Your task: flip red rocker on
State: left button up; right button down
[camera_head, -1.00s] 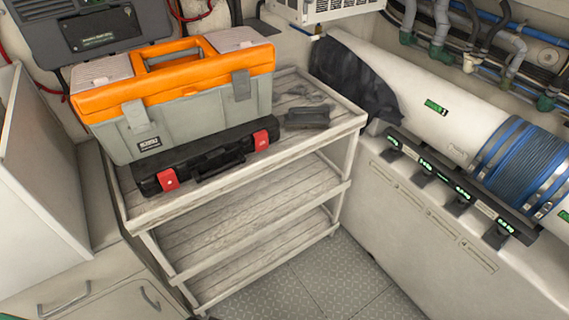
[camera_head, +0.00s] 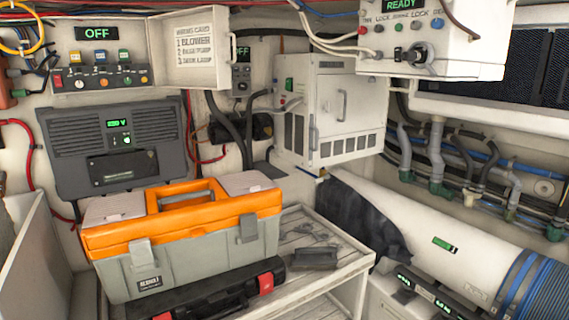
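A dark switch panel (camera_head: 103,77) is on the back wall at the upper left. A small red rocker (camera_head: 58,81) shows at its left end; its position is too small to tell. To the right of the rocker are several coloured switches or knobs. A display (camera_head: 97,34) above the panel reads OFF in green. A white door with a printed card (camera_head: 195,50) stands open at the panel's right side; its list seems to name a blower first. Neither of my grippers is in view.
An orange and grey toolbox (camera_head: 185,245) stands on a slatted shelf (camera_head: 325,275) below the panel. A grey unit (camera_head: 113,148) hangs between them. A white cabinet (camera_head: 328,110) and a box reading READY (camera_head: 440,40) are to the right. Red cables run nearby.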

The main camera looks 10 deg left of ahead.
aim_at(58, 80)
jog(key=j+u, duration=0.15)
jog(key=u, duration=0.3)
jog(key=i+j+u, duration=0.1)
jog(key=u, duration=0.35)
jog(key=j+u, duration=0.15)
jog(key=u, duration=0.3)
jog(key=i, duration=0.05)
